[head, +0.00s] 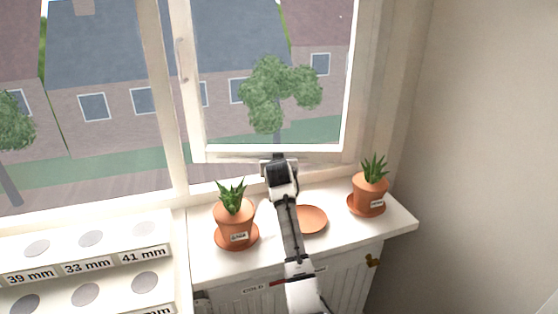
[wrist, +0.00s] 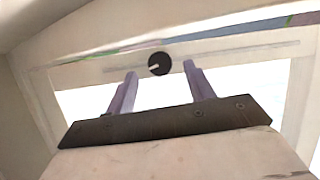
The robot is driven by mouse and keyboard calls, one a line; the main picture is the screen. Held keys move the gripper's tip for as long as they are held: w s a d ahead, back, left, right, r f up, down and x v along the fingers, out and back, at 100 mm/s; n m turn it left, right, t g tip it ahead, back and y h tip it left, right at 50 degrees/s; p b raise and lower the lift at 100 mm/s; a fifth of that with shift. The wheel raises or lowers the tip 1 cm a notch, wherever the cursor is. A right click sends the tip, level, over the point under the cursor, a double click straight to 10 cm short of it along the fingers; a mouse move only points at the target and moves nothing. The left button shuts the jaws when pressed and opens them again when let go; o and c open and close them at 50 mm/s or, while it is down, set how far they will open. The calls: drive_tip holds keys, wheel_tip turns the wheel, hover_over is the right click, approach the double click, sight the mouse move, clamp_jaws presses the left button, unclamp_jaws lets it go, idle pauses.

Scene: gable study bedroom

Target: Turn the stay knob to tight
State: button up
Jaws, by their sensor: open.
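The stay knob (wrist: 159,64) is a round black knob with a pale pointer mark, seen in the wrist view on a pale bar under the window. The mark points to the lower left in that view. My gripper (wrist: 160,80) is open, with its two fingers apart below the knob in the picture and the knob between the lines of their tips. I cannot tell whether either finger touches it. In the head view my gripper (head: 279,160) is at the bottom edge of the window sash (head: 270,150), and my arm hides the knob there.
A potted plant (head: 235,217) on a saucer stands left of my arm on the sill (head: 215,265). An empty terracotta saucer (head: 312,220) lies just right of my arm. Another potted plant (head: 369,188) stands farther right. A rack with size labels (head: 88,266) is at left.

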drive_tip(key=shift+x, duration=1.45)
drive_tip(key=c, duration=1)
